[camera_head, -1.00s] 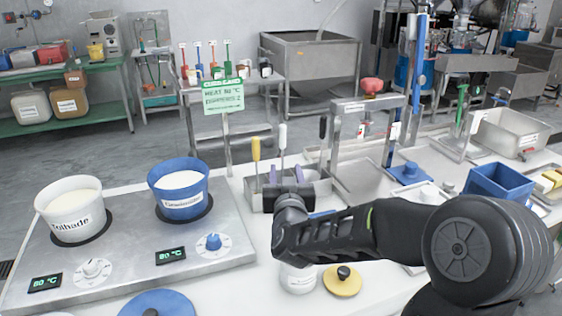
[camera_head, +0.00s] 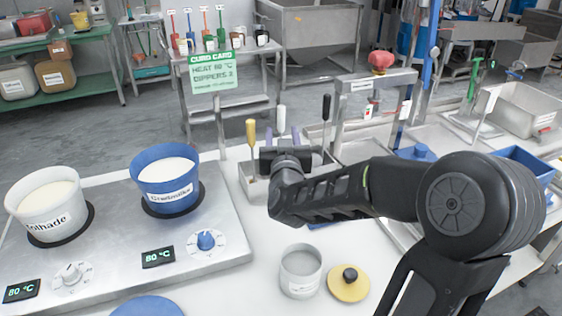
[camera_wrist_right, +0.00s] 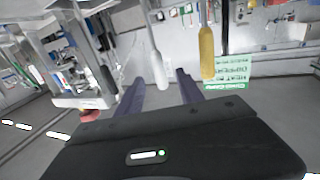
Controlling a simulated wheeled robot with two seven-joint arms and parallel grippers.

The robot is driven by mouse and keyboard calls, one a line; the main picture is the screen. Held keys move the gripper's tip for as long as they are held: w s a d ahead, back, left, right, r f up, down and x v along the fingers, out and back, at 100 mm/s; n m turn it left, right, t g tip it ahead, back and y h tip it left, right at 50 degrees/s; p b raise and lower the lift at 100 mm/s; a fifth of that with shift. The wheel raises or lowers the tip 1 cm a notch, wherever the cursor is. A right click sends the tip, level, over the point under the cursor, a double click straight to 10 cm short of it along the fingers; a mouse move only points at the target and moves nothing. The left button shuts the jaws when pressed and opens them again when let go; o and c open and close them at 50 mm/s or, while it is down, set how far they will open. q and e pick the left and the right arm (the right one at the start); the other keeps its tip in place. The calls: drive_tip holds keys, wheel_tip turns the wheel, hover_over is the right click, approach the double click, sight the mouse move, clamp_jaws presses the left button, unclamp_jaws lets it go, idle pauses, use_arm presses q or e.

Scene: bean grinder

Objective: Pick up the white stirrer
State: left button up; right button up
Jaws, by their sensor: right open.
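The white stirrer (camera_head: 281,118) stands upright at the metal holder (camera_head: 250,181), its lower part hidden behind my right gripper. In the right wrist view its white handle (camera_wrist_right: 161,68) shows just beyond and between the finger tips. My right gripper (camera_head: 282,136) is open, its two purple fingers on either side of the handle in the picture; I cannot tell whether they touch it. They also show in the right wrist view (camera_wrist_right: 160,87). My left gripper is not in view.
A yellow stirrer (camera_head: 250,134) stands just left of my right gripper, and a black-handled tool (camera_head: 326,108) to the right. A white pot (camera_head: 46,213) and a blue pot (camera_head: 165,186) sit on the hot plate. An open jar (camera_head: 300,278) and yellow lid (camera_head: 349,290) lie in front.

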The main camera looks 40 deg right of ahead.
sight(281, 123)
drive_tip(key=shift+x, duration=1.3)
drive_tip(key=x, duration=0.5)
drive_tip(key=shift+w+d+f, duration=0.1)
drive_tip(key=shift+f, duration=0.05)
drive_tip(key=shift+c, duration=0.2)
clamp_jaws()
